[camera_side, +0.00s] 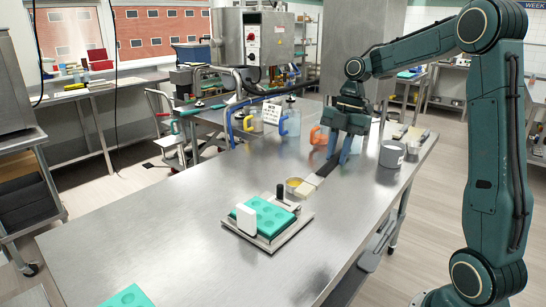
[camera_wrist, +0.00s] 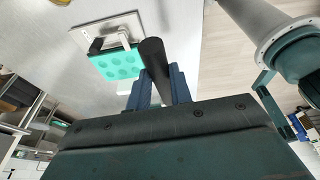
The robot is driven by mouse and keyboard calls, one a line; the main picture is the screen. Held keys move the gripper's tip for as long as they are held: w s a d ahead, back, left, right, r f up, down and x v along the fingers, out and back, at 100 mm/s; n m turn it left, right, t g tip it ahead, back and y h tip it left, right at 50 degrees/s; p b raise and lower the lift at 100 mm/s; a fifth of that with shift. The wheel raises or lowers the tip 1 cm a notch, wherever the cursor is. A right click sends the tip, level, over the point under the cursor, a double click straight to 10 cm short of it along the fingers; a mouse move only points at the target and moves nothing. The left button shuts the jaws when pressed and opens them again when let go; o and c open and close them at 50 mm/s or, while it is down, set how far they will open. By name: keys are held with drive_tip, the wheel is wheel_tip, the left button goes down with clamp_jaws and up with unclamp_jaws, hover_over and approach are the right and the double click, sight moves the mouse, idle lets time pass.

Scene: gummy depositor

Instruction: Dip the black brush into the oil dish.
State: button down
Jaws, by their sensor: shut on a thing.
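My gripper (camera_side: 343,158) is shut on the black brush (camera_side: 326,170). The brush slants down to the left from the blue fingers, and its pale head (camera_side: 309,187) is beside the oil dish (camera_side: 293,183). I cannot tell whether the head touches the dish or its oil. The dish is a small round yellowish cup on the steel table. In the wrist view, the brush's black handle (camera_wrist: 154,58) stands between the two blue fingers (camera_wrist: 160,78). Its bristles and the dish cannot be made out there.
A metal tray (camera_side: 243,234) with a teal mould (camera_side: 270,217), a white block and a black knob sits left of the dish. A grey pot (camera_side: 391,155) stands right of the gripper. Handled jugs (camera_side: 291,122) stand behind. The table's front left (camera_side: 150,240) is mostly clear.

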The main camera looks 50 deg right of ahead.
drive_tip(key=w+d+r+n+t+h, duration=0.2)
drive_tip(key=w+d+n+t+h, duration=0.1)
drive_tip(key=w+d, duration=0.4)
drive_tip(key=w+d+r+n+t+h, duration=0.2)
drive_tip(key=w+d+t+h, duration=0.3)
drive_tip(key=w, duration=0.5)
drive_tip(key=shift+d+n+h, duration=0.4)
drive_tip(key=shift+d+n, duration=0.3)
drive_tip(key=shift+d, duration=0.35)
drive_tip(key=shift+f, duration=0.15)
wheel_tip(320, 180, down, 8)
drive_tip(key=shift+f, duration=0.15)
drive_tip(key=shift+s, duration=0.1)
idle(0.4)
idle(1.0)
drive_tip(key=shift+d+r, duration=0.3)
drive_tip(key=shift+r, duration=0.3)
drive_tip(key=shift+d+r, duration=0.3)
drive_tip(key=shift+r, duration=0.3)
drive_tip(key=shift+d+r, duration=0.3)
drive_tip(key=shift+r, duration=0.3)
